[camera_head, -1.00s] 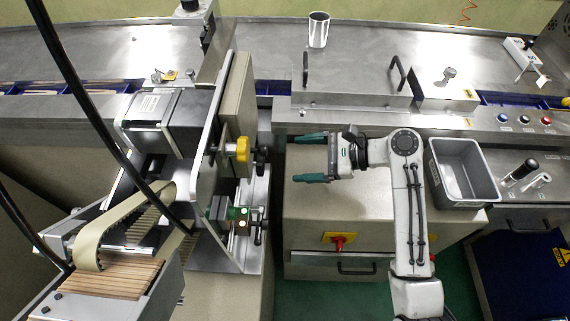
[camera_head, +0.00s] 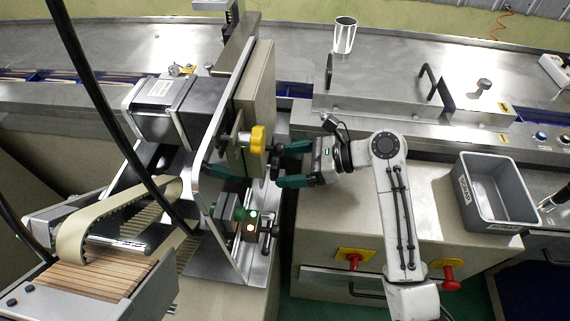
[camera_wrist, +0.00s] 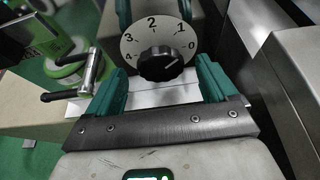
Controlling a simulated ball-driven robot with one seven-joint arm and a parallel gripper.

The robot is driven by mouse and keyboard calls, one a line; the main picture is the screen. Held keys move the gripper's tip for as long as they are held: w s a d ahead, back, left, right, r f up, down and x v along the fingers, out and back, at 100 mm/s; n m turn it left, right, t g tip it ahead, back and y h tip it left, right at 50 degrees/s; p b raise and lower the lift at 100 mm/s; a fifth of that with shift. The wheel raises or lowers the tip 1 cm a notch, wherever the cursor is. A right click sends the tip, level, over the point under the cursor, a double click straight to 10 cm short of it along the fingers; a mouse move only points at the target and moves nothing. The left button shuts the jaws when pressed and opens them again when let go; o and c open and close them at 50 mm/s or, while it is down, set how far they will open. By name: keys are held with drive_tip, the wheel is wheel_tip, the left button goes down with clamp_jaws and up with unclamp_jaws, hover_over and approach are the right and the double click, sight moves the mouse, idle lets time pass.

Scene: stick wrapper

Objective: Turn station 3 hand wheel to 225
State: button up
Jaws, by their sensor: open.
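There, a black knob (camera_wrist: 161,63) sits on a white dial (camera_wrist: 132,50) numbered 0 to 4. A metal handle with black ends (camera_wrist: 90,74) is left of the fingers. I cannot tell which part is the station 3 hand wheel; no 225 mark is readable.
A grey bin (camera_head: 462,190) stands to the right. Red knobs on yellow plates (camera_head: 353,260) are on the cabinet front. A metal cup (camera_head: 344,36) stands on the table behind.

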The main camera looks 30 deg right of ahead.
drive_tip(key=shift+x, duration=0.85)
drive_tip(key=shift+c, duration=0.2)
drive_tip(key=c, duration=1)
drive_tip(key=shift+r+p, duration=0.1)
drive_tip(key=shift+p, duration=0.25)
drive_tip(key=shift+s+n+t+h+p, duration=0.2)
drive_tip(key=shift+n+t+h+p, duration=0.15)
drive_tip(key=shift+n+p, duration=0.45)
drive_tip(key=shift+s+a+n+t+h+p, duration=0.15)
drive_tip(key=shift+n+t+h+p, duration=0.2)
drive_tip(key=shift+n+t+p, duration=0.75)
drive_tip(key=shift+f, duration=0.25)
